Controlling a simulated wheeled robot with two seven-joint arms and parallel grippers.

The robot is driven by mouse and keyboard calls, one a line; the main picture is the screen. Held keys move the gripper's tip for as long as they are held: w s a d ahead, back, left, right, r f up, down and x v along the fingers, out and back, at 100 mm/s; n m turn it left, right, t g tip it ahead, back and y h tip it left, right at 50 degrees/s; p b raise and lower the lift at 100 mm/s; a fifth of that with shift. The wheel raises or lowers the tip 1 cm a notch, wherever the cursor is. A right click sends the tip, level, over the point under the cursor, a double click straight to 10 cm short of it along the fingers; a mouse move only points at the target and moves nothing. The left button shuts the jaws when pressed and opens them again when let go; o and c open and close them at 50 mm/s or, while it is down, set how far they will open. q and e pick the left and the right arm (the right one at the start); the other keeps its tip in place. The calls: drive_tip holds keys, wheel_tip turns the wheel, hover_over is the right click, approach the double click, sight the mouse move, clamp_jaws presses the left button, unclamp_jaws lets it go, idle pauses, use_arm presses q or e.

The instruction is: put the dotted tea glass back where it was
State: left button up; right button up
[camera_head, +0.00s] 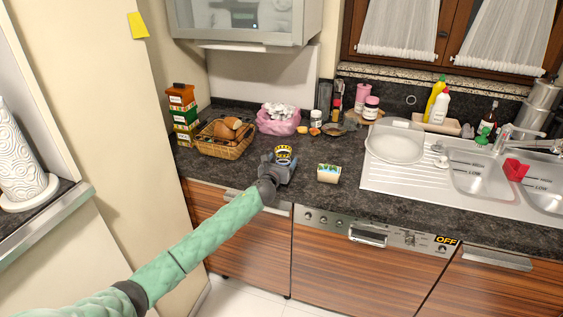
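My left gripper (283,160) reaches over the front part of the dark counter, its green padded arm coming in from the lower left. A small yellow and black ring shape shows at its far end; I cannot tell whether it is part of the gripper or a thing in it. The fingers are too small and hidden to tell whether they are open or shut. I cannot make out a dotted tea glass anywhere in the view. My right gripper is not in view.
A small tub (328,173) stands just right of the gripper. A bread basket (222,149) is to the left, and a pink bag (278,126) and jars stand behind. A white round dish (395,148) lies by the sink (480,180). A wall cabinet (245,40) overhangs the back.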

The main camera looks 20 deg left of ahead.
use_arm(q)
drive_tip(key=shift+r, duration=0.15)
drive_tip(key=shift+s+f+b, duration=0.2)
drive_tip(key=shift+s+b, duration=0.1)
drive_tip(key=shift+s, duration=0.7)
drive_tip(key=s+b, duration=0.2)
drive_tip(key=s, duration=0.8)
drive_tip(key=shift+a+r, duration=0.2)
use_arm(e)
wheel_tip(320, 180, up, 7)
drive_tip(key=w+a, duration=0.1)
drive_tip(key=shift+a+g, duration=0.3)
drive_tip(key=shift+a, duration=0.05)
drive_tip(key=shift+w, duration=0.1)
